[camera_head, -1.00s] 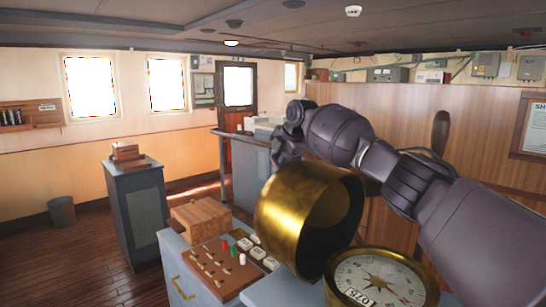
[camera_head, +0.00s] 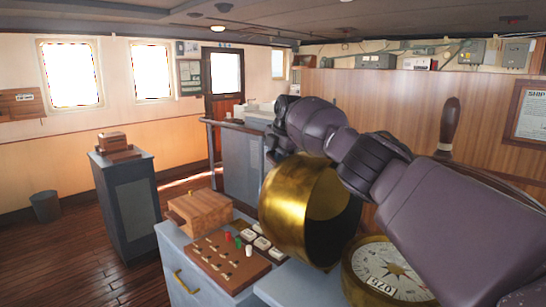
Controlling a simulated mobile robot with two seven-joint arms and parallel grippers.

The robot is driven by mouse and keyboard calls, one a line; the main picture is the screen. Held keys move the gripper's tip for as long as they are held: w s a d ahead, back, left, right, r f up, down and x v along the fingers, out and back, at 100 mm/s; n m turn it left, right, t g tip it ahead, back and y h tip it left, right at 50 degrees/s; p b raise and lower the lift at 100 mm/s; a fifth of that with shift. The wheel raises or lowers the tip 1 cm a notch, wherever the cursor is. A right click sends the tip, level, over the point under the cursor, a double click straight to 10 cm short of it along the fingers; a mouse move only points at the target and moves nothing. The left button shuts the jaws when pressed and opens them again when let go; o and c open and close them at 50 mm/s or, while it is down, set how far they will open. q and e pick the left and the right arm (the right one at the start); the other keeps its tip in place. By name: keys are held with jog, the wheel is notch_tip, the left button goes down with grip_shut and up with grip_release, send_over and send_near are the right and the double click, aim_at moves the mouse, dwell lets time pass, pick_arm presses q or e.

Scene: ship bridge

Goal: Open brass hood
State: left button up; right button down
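The brass hood (camera_head: 292,205) is a shiny rounded shell. It is swung up and tilted on its side, with its dark hollow facing right. The compass (camera_head: 390,272) is uncovered at the lower right of the hood, and its white dial with a star is partly visible. My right arm comes in from the right and passes above the hood. Its far end, with the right gripper (camera_head: 279,143), drops behind the hood's upper left edge. The fingers are hidden, so I cannot tell whether they touch the hood. My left gripper is not in view.
A wooden box (camera_head: 200,210) and a switch panel (camera_head: 228,262) with coloured knobs sit on the grey console left of the hood. A grey cabinet (camera_head: 127,203) and a bin (camera_head: 45,206) stand farther left. Wooden floor lies open between them. A wood-panelled wall (camera_head: 420,110) stands behind.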

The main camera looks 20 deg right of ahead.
jog(key=shift+s+f, duration=0.1)
jog(key=shift+f, duration=0.35)
jog(key=c, duration=1.1)
grip_release()
jog(key=shift+s+d+r, duration=0.1)
jog(key=shift+r, duration=0.15)
jog(key=shift+r, duration=0.1)
jog(key=shift+r, duration=0.25)
jog(key=b+v, duration=0.1)
jog(key=v, duration=0.9)
jog(key=shift+b, duration=0.3)
